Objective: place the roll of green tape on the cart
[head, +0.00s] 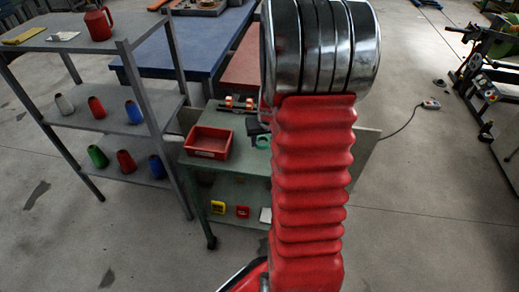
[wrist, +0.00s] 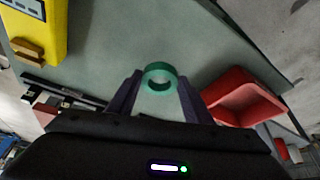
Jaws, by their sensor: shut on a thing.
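The roll of green tape (wrist: 160,68) is a small ring held between the two dark fingers of my gripper (wrist: 159,82) in the wrist view. The cart (wrist: 205,42) with its grey-green top lies beneath it. In the head view the tape (head: 262,141) shows as a small green spot at my dark gripper (head: 257,131), over the top of the cart (head: 243,162). My red arm hides the right part of the cart there. I cannot tell whether the tape touches the cart top.
A red bin (head: 207,142) stands on the cart, left of the tape; it also shows in the wrist view (wrist: 240,98). A yellow object (wrist: 33,38) is at the wrist view's upper left. A grey shelf (head: 122,120) with several cones stands left of the cart.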

